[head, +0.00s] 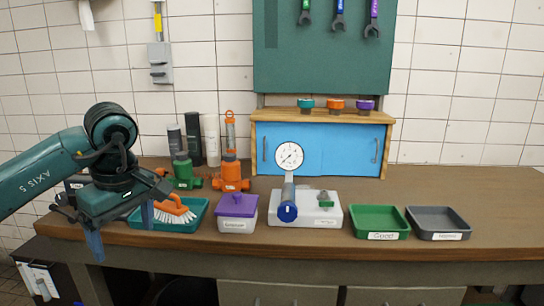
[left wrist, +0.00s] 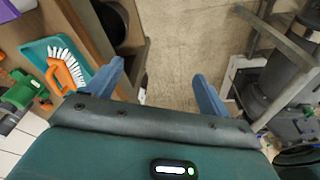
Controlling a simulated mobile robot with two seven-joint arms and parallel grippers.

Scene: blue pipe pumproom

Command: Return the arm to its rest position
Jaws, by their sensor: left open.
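My left gripper (head: 121,229) hangs at the left of the workbench (head: 400,185) in the head view, with its blue fingers pointing down. In the left wrist view the same gripper (left wrist: 158,82) has its two fingers spread wide, with bare floor showing between them. It is open and empty. The bench edge and the teal tray (head: 190,222) with an orange brush (head: 175,212) lie close to its right in the head view. The arm partly hides the tray's left side. My right gripper is not in view.
A purple-lidded box (head: 238,212), a gauge (head: 289,157) on a white base, a green tray (head: 380,222) and a grey tray (head: 438,222) line the bench. A green valve (head: 184,175) and orange valve (head: 231,177) stand behind. Floor (left wrist: 180,40) shows below the gripper.

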